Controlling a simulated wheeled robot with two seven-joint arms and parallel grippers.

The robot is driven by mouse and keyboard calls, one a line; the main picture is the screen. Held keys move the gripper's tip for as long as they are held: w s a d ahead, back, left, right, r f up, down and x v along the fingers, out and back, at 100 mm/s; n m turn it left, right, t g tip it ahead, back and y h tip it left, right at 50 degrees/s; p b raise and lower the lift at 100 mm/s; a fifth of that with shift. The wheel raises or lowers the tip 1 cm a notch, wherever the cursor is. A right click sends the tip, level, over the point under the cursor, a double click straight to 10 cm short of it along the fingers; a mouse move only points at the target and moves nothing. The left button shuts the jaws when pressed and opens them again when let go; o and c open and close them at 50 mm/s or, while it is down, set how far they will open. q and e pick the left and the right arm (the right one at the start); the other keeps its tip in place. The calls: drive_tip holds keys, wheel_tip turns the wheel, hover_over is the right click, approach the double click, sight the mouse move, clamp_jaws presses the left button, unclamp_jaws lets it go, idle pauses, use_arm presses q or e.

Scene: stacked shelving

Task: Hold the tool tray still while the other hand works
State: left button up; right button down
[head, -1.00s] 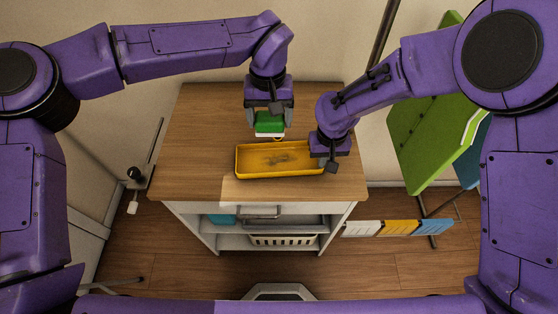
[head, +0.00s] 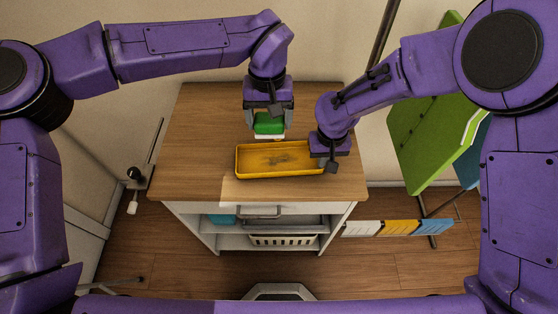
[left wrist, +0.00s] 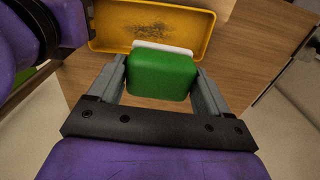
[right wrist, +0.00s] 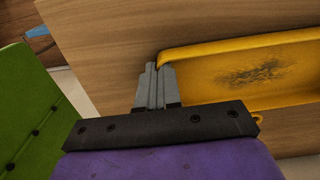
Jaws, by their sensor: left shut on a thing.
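The yellow tool tray (head: 243,173) lies on the wooden top, with a dark smudge on its floor. My right gripper (right wrist: 158,70) is at the tray's right end in the head view. In the right wrist view its fingers are close together on the tray's rim at a corner. My left gripper (head: 269,127) is shut on a green block (left wrist: 162,76) with a white underside (left wrist: 165,47), perhaps a sponge or brush. It holds the block above the tray's far edge. In the left wrist view the white part overlaps the tray's near rim; contact cannot be told.
The wooden top (head: 200,135) is clear to the left of the tray. A green panel (head: 425,140) stands at the right, near white, yellow and blue pieces (head: 398,228).

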use_arm(q)
drive_tip(key=shift+w+r, duration=0.1)
drive_tip(key=shift+w, duration=0.4)
drive_tip(key=shift+s+r, duration=0.2)
drive_tip(key=shift+s, duration=1.35)
drive_tip(key=shift+w+r, duration=0.2)
drive_tip(key=shift+w, duration=1.4)
drive_tip(key=shift+r, duration=0.1)
drive_tip(key=shift+r, duration=1.45)
drive_tip(key=shift+f, duration=0.1)
